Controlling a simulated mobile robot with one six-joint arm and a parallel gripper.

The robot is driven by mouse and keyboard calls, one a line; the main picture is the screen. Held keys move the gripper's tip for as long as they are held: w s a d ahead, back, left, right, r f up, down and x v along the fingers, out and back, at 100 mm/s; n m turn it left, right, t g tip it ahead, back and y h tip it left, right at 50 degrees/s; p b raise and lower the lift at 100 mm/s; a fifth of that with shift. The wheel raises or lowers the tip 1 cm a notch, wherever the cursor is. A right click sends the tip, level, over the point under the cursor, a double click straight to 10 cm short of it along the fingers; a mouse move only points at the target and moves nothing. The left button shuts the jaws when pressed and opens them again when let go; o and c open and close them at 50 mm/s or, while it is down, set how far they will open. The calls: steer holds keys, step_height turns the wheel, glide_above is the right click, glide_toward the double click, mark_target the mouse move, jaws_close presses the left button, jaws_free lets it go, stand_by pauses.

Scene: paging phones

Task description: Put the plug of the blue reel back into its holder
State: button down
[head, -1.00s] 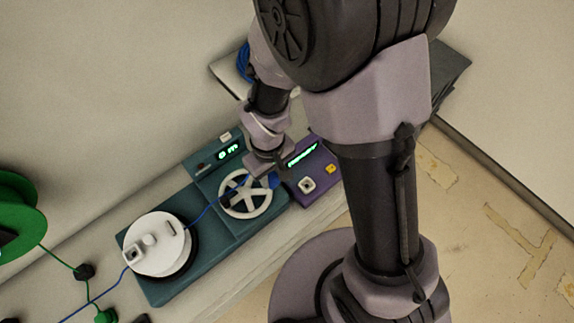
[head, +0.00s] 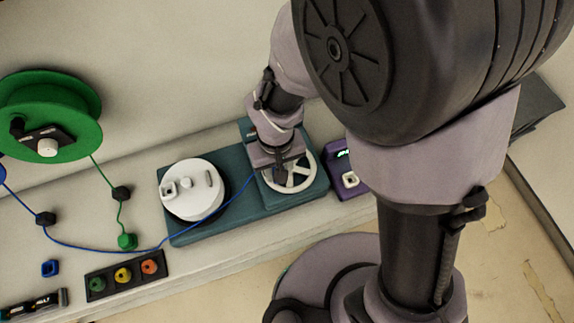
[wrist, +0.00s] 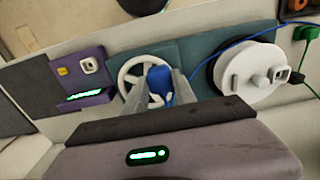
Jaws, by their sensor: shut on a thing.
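My gripper (wrist: 159,96) is shut on a blue plug (wrist: 159,80), held between its two grey fingers over the white spoked wheel (wrist: 126,72) in the wrist view. In the head view my gripper (head: 280,168) hides most of the plug and part of the wheel (head: 302,182). A blue cable (head: 105,248) runs from the left, past the white drum, to the plug. An edge of the blue reel (head: 2,172) shows at the far left. A small blue square socket (head: 50,268), apparently the holder, lies at lower left, well away from my gripper, and looks empty.
The white drum (head: 192,190) stands on the teal base. A purple box (head: 349,178) is to its right. The green reel (head: 50,112) hangs at left, its cable ending at a green plug (head: 127,241). A black strip (head: 125,275) with coloured round parts lies near the front edge.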

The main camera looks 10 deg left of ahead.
steer(key=s+a, duration=0.4)
steer(key=a, duration=0.5)
steer(key=s+a+b, duration=0.1)
steer(key=s+a, duration=0.4)
steer(key=a, duration=0.4)
steer(key=s+a+p, duration=0.1)
steer(key=s+a, duration=0.4)
steer(key=a, duration=0.5)
steer(key=s+a+p, duration=0.2)
steer(key=s+a, duration=0.3)
steer(key=a, duration=0.4)
steer(key=shift+a, duration=0.4)
steer(key=shift+w, duration=0.1)
